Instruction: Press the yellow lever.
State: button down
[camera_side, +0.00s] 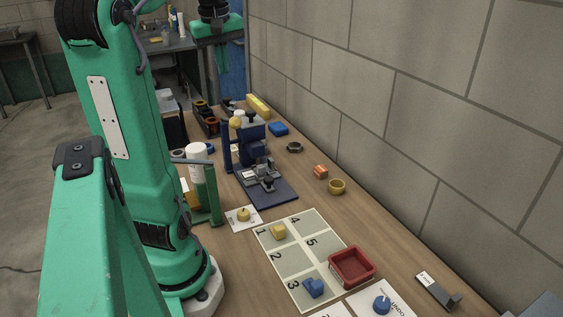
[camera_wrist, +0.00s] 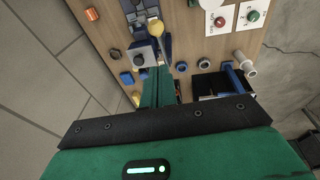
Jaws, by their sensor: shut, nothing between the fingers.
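A dark blue press-like device (camera_side: 252,148) stands on the wooden bench against the wall side. A yellow ball knob (camera_side: 236,123), which looks like the end of the yellow lever, is at its far left. My gripper (camera_side: 222,70) is shut and empty, pointing down above the far end of the bench, beyond the device. In the wrist view my green fingers (camera_wrist: 158,84) reach toward the device and hide part of the bench. No contact with the knob is visible.
A yellow block (camera_side: 258,106), a blue block (camera_side: 278,129) and a dark ring (camera_side: 294,147) lie along the wall side. A green stand with a white roll (camera_side: 197,165) is left of the device. A numbered mat (camera_side: 291,262) and a red tray (camera_side: 352,266) lie nearer.

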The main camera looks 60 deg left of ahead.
send_near(234, 119)
jog(key=a+f, duration=0.2)
jog(key=f, duration=0.1)
jog(key=a+f, duration=0.1)
jog(key=f, duration=0.1)
jog(key=shift+w+f, duration=0.15)
jog(key=shift+w, duration=0.2)
jog(key=shift+w+d+f, duration=0.1)
jog(key=shift+d+f, duration=0.1)
jog(key=shift+f, duration=0.3)
jog(key=shift+d+f, duration=0.1)
jog(key=shift+d+f, duration=0.6)
jog(key=shift+f, duration=0.25)
notch_tip(234, 119, down, 7)
jog(key=d, duration=0.2)
jog(key=shift+f, duration=0.3)
